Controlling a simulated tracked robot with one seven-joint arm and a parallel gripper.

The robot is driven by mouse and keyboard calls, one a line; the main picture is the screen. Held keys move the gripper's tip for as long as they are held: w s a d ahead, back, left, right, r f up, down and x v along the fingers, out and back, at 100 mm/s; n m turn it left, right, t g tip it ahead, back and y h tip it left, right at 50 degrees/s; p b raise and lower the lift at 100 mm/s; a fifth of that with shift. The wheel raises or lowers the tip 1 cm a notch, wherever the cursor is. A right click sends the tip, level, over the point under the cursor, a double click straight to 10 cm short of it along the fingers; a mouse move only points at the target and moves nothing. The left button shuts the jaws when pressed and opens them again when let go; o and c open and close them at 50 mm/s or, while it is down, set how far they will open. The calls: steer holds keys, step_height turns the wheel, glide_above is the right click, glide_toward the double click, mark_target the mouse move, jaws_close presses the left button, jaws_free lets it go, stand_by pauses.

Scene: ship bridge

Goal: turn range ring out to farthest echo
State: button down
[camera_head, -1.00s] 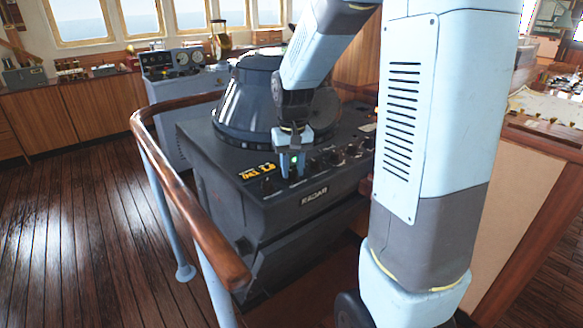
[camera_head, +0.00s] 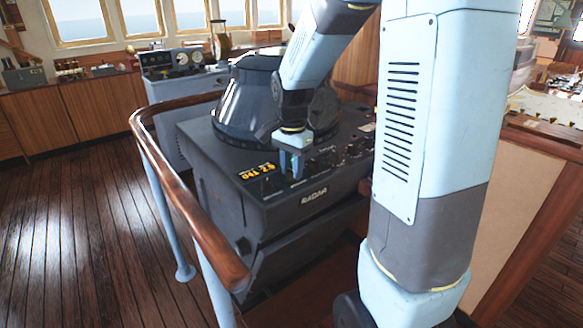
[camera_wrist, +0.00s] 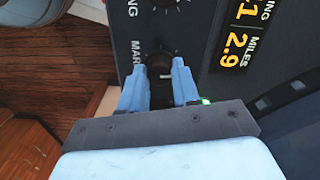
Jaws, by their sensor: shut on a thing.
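The dark radar console (camera_head: 245,180) stands in the middle of the head view, with a black hooded scope (camera_head: 240,100) on top and a "RADAR" label on its front. My gripper (camera_head: 291,172) points down at the row of knobs on its front panel. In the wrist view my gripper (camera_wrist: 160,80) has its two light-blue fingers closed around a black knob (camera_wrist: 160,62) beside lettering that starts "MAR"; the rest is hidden. The yellow display (camera_wrist: 238,35) reads "MILES 2.9", and above it a figure ending in 1. The scope screen is not visible.
Another knob (camera_wrist: 160,5) sits beside the gripped one, and more knobs (camera_head: 335,155) run to the right. A curved wooden handrail (camera_head: 185,215) on blue posts wraps the console's left side. Wooden floor (camera_head: 80,220) is open at left.

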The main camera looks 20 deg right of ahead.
steer(key=m, duration=0.5)
steer(key=shift+m, duration=0.3)
steer(key=m, duration=0.5)
steer(key=shift+m, duration=0.3)
steer(key=c, duration=0.8)
jaws_free()
steer(key=shift+r, duration=0.1)
step_height(320, 180, up, 14)
steer(key=shift+f, duration=0.2)
